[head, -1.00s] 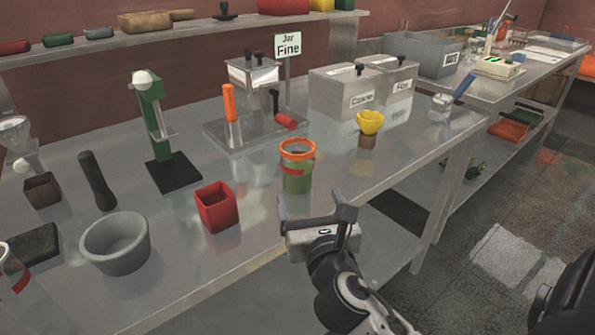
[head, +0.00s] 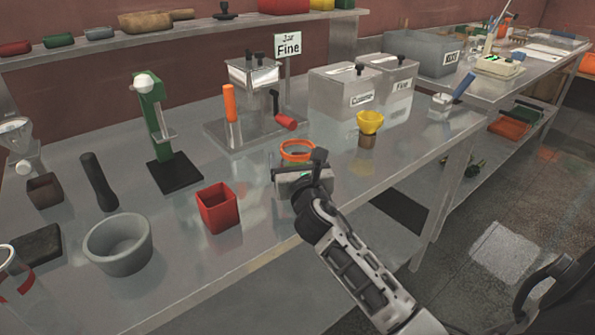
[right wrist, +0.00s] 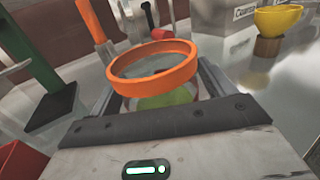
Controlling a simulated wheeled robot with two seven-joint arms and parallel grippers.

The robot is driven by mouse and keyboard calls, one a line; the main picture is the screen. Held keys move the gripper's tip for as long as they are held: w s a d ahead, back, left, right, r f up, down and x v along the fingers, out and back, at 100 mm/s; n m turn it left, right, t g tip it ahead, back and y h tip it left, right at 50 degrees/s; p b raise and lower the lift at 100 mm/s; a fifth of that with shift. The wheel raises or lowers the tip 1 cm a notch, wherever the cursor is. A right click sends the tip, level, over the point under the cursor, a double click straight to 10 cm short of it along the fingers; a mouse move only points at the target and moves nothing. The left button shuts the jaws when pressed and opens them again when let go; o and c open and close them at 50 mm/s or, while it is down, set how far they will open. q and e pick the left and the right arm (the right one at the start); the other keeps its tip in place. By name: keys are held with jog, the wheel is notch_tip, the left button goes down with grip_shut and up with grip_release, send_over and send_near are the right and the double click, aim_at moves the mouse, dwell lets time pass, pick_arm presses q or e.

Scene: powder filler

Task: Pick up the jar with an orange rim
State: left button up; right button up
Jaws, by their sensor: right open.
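The jar with an orange rim (head: 298,147) stands upright on the metal table near its front edge. In the head view my right gripper hides most of its body. In the right wrist view its orange rim (right wrist: 150,83) fills the middle, with greenish contents below. My right gripper (head: 298,168) is level with the jar, on its near side. Its fingers (right wrist: 160,90) are open, one on each side of the jar. I cannot tell whether either finger touches it. My left gripper is not in view.
A red square cup (head: 217,208) and a grey bowl (head: 118,244) stand to the left. A yellow funnel (head: 370,122) on a brown base stands to the right. A metal stand with an orange handle (head: 231,102) and the "Fine" sign (head: 288,46) are behind.

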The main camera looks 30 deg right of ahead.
jog(key=shift+w+d, duration=0.15)
jog(key=shift+w, duration=0.1)
jog(key=c, duration=1.1)
jog(key=shift+c, duration=0.2)
